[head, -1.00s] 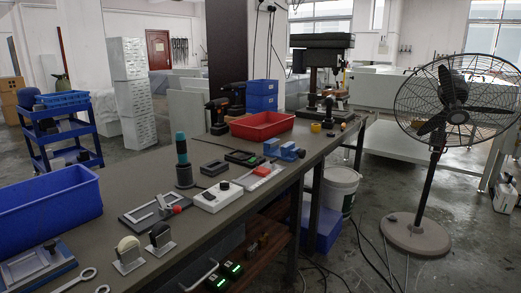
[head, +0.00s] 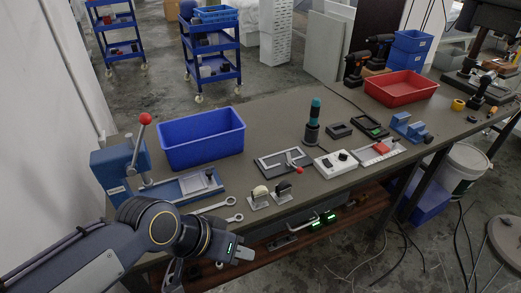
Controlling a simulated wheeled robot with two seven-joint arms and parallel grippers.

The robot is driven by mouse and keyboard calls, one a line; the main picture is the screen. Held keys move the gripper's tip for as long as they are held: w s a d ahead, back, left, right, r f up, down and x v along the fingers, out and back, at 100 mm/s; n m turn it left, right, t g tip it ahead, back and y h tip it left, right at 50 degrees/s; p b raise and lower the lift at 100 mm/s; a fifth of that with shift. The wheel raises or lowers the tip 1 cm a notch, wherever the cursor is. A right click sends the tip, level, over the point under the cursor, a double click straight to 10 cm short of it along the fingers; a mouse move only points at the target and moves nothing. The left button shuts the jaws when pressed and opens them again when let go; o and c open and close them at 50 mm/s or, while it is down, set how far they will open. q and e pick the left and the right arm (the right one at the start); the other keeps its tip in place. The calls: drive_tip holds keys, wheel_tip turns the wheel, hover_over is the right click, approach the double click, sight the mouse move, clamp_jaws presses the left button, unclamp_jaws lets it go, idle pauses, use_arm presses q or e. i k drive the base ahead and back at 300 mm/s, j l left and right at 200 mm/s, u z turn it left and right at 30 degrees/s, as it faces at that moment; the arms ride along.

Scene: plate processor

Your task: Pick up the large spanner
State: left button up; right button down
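Two silver ring-ended spanners lie near the front edge of the bench, left of the middle. The farther one (head: 214,206) looks longer and seems to be the large spanner. The nearer, smaller-looking spanner (head: 226,220) lies beside it, and its left part is hidden by my arm. My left gripper (head: 246,254) is in front of the bench edge, below and nearer than the spanners, apart from both. Its fingertips are small and seen at an angle, so their opening is unclear. My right gripper is not in view.
A blue bin (head: 201,141) stands behind the spanners, and a press with a red-knobbed lever (head: 122,172) is at the left. Two small stands (head: 259,198) are just right of the spanners. A red tray (head: 401,88) is farther right.

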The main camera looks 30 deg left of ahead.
sight(210, 207)
drive_tip(key=u, duration=1.65)
